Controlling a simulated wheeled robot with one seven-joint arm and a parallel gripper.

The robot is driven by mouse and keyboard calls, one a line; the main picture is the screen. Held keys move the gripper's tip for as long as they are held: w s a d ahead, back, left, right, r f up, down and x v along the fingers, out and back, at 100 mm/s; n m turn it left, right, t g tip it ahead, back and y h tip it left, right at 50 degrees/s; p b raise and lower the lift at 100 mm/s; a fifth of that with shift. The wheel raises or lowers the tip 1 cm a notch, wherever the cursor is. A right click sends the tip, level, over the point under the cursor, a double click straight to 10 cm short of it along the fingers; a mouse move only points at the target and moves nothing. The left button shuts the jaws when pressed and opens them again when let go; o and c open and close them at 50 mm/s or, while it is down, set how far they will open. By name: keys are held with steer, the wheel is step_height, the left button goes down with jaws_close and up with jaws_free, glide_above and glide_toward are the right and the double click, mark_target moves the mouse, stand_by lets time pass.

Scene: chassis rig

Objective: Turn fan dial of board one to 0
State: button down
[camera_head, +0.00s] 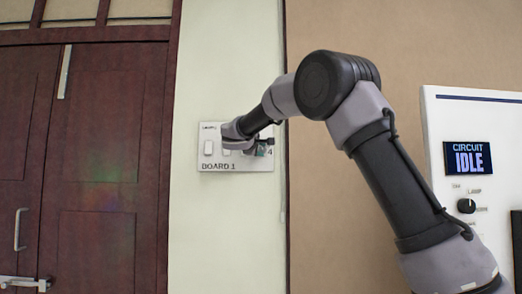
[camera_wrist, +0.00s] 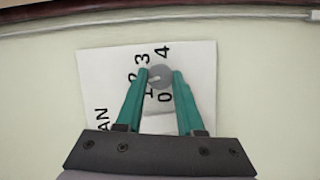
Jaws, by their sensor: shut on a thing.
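Board one is a white wall plate (camera_head: 237,164) labelled "BOARD 1" in the head view, with white switches (camera_head: 208,148) on its left. My gripper (camera_head: 262,150) is at the right side of the board and hides most of the dial there. In the wrist view the plate (camera_wrist: 95,70) shows turned sideways. The fan dial (camera_wrist: 160,77) is a small round grey knob with the numbers 0 to 4 around it. My gripper (camera_wrist: 161,80) has its two green fingers on either side of the knob, shut on it. A pale pointer mark on the knob is too small to read surely.
A dark red wooden double door (camera_head: 105,150) stands left of the board. On the right is a white panel (camera_head: 440,110) with a screen (camera_head: 468,158) reading "CIRCUIT IDLE" and a black knob (camera_head: 466,206). In the wrist view a pale rod or cable (camera_wrist: 200,18) runs along the top.

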steer(key=n, duration=0.1)
steer(key=n+t, duration=0.1)
steer(key=n, duration=0.2)
steer(key=shift+f+n+h, duration=0.25)
steer(key=shift+n+h, duration=0.05)
steer(key=n+t, duration=0.1)
steer(key=n, duration=0.1)
steer(key=n+t, duration=0.1)
steer(key=n, duration=0.2)
steer(key=shift+d+f+y, duration=0.1)
steer(key=shift+f+y, duration=0.05)
steer(key=shift+y, duration=0.25)
steer(key=n+t, duration=0.1)
steer(key=n, duration=0.1)
steer(key=n+y, duration=0.1)
steer(key=n, duration=0.1)
steer(key=shift+d+f+n+t+y, duration=0.1)
steer(key=shift+n+t+y, duration=0.2)
steer(key=shift+t, duration=0.1)
steer(key=shift+d+n+t+y, duration=0.1)
steer(key=shift+n+t+y, duration=0.45)
steer(key=shift+n, duration=1)
steer(key=shift+n+t+y, duration=0.15)
steer(key=shift+n+y, duration=0.7)
steer(key=shift+n, duration=0.7)
steer(key=c, duration=0.5)
jaws_free()
steer(key=v, duration=1)
steer(key=shift+s+f, duration=0.1)
steer(key=shift+s, duration=0.3)
